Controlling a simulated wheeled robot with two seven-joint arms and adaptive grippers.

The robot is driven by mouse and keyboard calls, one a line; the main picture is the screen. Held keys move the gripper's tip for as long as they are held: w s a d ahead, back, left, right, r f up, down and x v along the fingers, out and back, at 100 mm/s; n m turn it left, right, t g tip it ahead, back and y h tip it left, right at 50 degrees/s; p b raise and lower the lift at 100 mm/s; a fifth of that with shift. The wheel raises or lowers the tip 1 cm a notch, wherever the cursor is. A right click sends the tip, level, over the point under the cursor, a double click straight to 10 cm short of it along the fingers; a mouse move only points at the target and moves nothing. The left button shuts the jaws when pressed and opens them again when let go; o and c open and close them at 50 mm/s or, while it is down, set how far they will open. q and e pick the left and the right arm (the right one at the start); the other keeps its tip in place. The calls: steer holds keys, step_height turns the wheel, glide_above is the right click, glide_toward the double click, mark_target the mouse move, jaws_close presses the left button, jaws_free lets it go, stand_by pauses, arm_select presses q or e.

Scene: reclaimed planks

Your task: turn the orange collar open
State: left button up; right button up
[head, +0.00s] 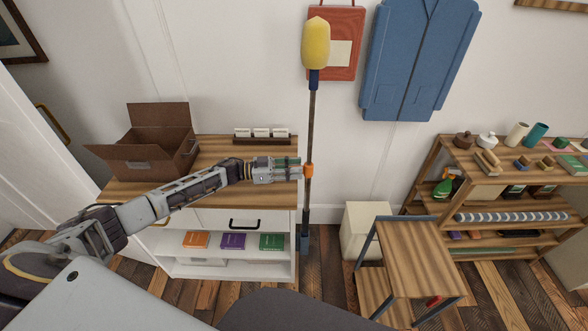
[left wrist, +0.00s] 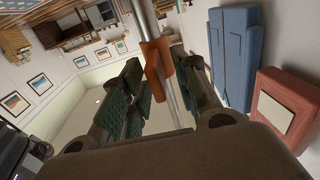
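The orange collar (head: 308,171) sits partway up a dark upright pole (head: 311,120) with a yellow duster head (head: 316,43) on top. My left gripper (head: 297,169) reaches from the left, with its fingertips at the collar. In the left wrist view, the collar (left wrist: 158,70) and the grey pole (left wrist: 148,20) show between the green-padded fingers of the left gripper (left wrist: 160,85). The fingers stand apart on either side, with gaps visible, so it looks open. Whether a pad touches the collar is unclear. My right gripper is not in view.
A wooden-topped cabinet (head: 215,215) stands under my left arm, with an open cardboard box (head: 150,150) and a small card rack (head: 262,141) on top. A wooden step stool (head: 412,250) and a shelf unit (head: 500,195) stand to the right. A blue garment (head: 418,60) hangs behind.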

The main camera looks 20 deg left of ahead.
arm_select(q)
steer(key=v, duration=1.2)
stand_by(0.3)
steer(key=shift+s, duration=0.1)
